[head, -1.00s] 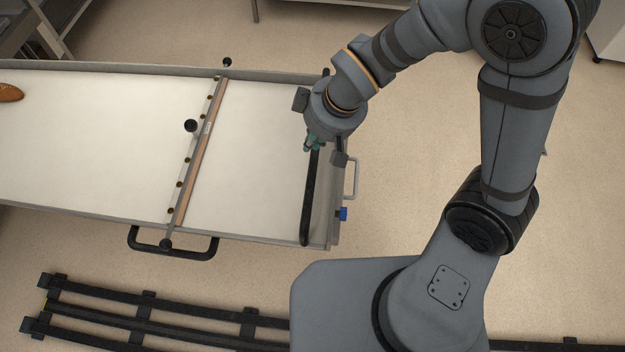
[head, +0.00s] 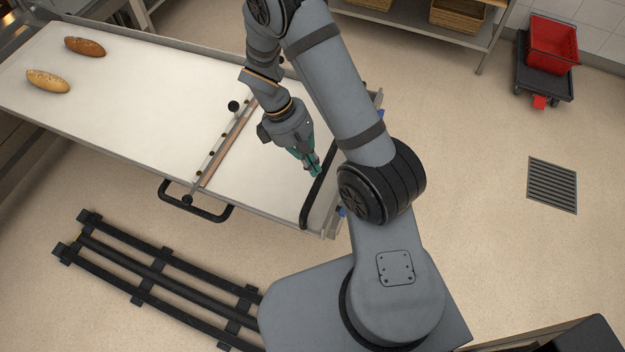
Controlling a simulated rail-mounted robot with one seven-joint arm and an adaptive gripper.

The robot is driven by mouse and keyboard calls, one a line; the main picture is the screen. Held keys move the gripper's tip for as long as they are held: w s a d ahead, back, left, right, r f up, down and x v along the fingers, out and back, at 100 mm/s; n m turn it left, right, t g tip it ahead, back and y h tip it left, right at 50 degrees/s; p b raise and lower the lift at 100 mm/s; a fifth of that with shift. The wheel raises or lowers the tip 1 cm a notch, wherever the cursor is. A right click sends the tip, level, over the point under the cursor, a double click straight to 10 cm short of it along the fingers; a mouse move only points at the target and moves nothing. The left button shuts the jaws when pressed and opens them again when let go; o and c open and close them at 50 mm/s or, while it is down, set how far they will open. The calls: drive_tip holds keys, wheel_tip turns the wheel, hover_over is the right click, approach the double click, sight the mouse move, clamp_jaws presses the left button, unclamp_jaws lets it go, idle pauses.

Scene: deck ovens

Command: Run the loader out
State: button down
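The loader (head: 130,125) is a long pale belt bed in a metal frame, running from the upper left to the middle. Its near end carries a black bar handle (head: 308,208). A wooden-edged crossbar (head: 228,146) with a black knob (head: 234,106) spans the bed. My gripper (head: 315,173), with green fingertips, points down at the black bar, by its middle. The fingertips overlap the bar in this view. I cannot tell whether they grip it or are just beside it. My arm hides part of the far end corner.
Two loaves, a brown one (head: 85,46) and a paler one (head: 48,81), lie on the bed's far left. A black floor rail (head: 150,280) runs at lower left. A red crate (head: 552,44) on a dark dolly stands upper right near a floor grate (head: 552,184).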

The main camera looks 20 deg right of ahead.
drive_tip(key=x, duration=0.9)
drive_tip(key=shift+f, duration=0.2)
